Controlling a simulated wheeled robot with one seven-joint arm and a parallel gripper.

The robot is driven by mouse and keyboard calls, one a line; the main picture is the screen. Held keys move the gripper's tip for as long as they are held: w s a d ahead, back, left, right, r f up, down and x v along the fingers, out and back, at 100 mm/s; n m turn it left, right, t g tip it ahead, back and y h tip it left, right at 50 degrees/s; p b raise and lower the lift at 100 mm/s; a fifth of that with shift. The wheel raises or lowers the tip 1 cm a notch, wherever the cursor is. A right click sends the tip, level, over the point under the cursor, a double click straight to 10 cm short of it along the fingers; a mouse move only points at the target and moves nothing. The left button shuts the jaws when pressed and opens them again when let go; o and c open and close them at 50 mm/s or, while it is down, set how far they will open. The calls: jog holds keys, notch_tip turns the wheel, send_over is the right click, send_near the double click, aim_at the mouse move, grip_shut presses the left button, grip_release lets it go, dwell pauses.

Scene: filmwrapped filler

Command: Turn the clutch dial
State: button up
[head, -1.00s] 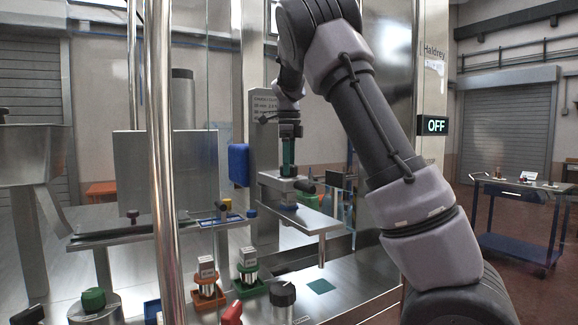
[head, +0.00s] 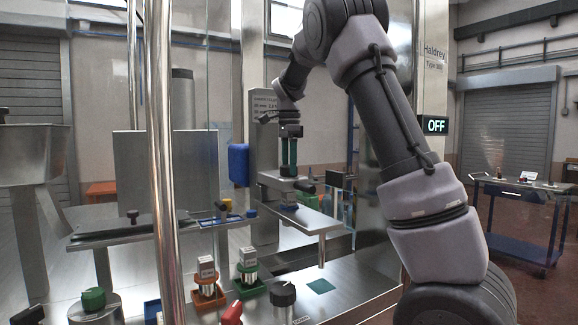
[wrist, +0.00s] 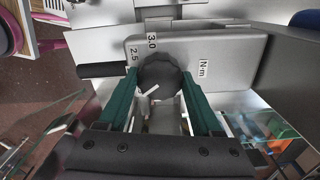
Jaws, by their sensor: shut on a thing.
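The clutch dial (wrist: 160,73) is a dark, lobed knob on a grey metal housing in the wrist view. A white mark on it points to the lower left. Labels 2.5 and 3.0 stand beyond its upper left side, and N·m (wrist: 203,68) to its right. My gripper (wrist: 160,85) has green fingers, one on each side of the dial, and is shut on it. In the head view my gripper (head: 289,167) points down onto the housing (head: 284,183); the dial is mostly hidden there between the fingertips.
A black handle (wrist: 103,70) sticks out left of the housing in the wrist view. A glass panel and a shiny upright post (head: 163,160) stand left of my arm. Orange (head: 208,297) and green (head: 249,288) holders and a black knob (head: 283,294) stand below. An OFF sign (head: 436,125) is at right.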

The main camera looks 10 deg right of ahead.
jog(key=shift+n, duration=0.4)
jog(key=o, duration=1.4)
jog(key=shift+c, duration=0.2)
notch_tip(320, 180, up, 11)
jog(key=shift+f, duration=0.1)
